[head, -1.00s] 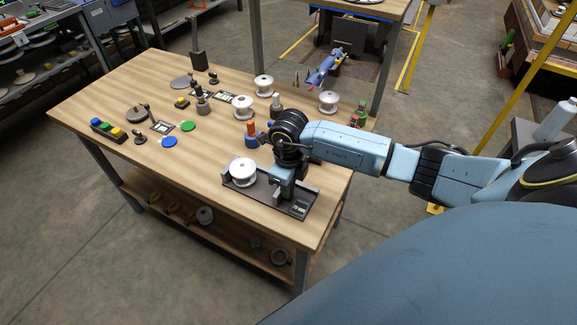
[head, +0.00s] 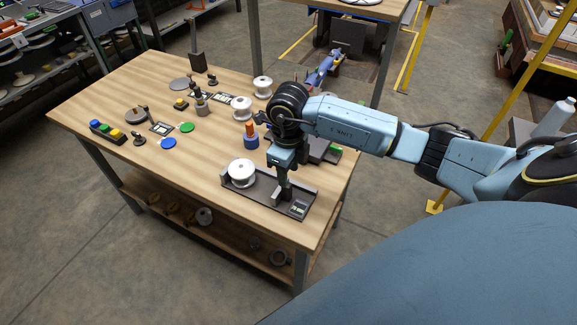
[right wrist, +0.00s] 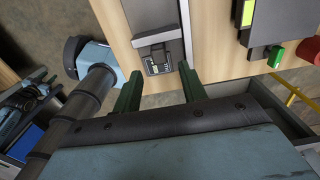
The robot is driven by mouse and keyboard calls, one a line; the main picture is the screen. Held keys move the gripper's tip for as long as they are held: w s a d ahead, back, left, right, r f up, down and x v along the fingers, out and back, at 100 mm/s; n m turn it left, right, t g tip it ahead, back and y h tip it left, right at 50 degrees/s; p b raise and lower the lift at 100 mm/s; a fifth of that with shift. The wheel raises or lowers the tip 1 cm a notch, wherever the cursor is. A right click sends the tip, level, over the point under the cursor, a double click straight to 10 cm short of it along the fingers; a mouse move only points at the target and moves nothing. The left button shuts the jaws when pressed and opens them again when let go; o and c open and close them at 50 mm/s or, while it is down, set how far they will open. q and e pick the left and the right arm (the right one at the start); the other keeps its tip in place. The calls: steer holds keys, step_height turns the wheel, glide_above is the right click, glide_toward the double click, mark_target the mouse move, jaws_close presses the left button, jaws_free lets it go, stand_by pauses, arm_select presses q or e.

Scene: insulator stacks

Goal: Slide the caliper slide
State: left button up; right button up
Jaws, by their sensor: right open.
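The caliper (head: 226,186) is a long dark bar lying at the table's front right edge. A white spool-shaped insulator (head: 241,172) sits at its left end. A small display (head: 299,207) is at its right end, beside a grey upright block (head: 308,190), probably the slide. My right gripper (head: 284,197) points down over the caliper's right part, between the insulator and display in the head view. In the right wrist view its green fingers (right wrist: 160,72) are apart, with the display (right wrist: 158,62) between them in the picture. Contact cannot be told. My left gripper is not in view.
An orange-and-blue piece (head: 250,136) stands behind the caliper. More white insulators (head: 241,107) stand farther back. Green (head: 187,127) and blue (head: 168,143) discs lie left. The table's front left is clear. In the right wrist view, green (right wrist: 276,56) and red parts lie to the right.

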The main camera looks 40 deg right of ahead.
mark_target(289, 184)
step_height(289, 184, up, 7)
steer(key=shift+f, duration=0.2)
stand_by(0.5)
